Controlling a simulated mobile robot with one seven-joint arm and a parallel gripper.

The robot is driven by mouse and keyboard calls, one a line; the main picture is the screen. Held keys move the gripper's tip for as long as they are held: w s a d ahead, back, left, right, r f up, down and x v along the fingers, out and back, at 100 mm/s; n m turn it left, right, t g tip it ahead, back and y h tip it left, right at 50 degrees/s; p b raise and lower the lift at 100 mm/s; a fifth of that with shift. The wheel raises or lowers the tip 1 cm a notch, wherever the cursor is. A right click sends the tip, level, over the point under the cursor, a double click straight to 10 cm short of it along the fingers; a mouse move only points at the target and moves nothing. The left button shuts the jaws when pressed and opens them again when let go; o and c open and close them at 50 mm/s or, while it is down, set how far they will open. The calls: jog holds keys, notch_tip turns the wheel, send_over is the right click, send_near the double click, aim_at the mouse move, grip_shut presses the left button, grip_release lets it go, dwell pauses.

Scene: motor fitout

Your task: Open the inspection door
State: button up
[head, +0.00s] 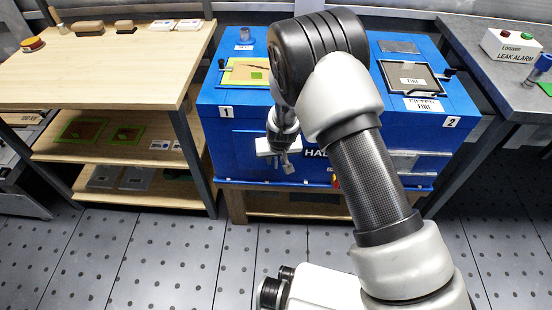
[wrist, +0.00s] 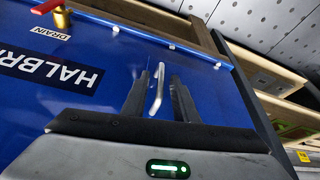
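The blue cabinet (head: 228,112) stands ahead with its front face towards me. A faint panel outline shows on the left of that face, likely the inspection door (head: 243,140), and it looks flush with the face. A silver bar handle (wrist: 157,92) stands out from the blue face in the wrist view. My gripper (head: 284,166) is at the cabinet's front left, left of the HAL lettering. In the wrist view my gripper (wrist: 160,82) is open, with one dark finger on each side of the handle. A gap shows on the right; contact on the left is unclear.
A red-handled brass drain valve (wrist: 60,15) sticks out from the cabinet's lower edge. A wooden shelf unit (head: 110,70) stands close on the left and a grey table (head: 480,75) on the right. The perforated floor (head: 150,255) in front is clear.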

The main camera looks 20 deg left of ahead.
grip_shut()
dwell(1.3)
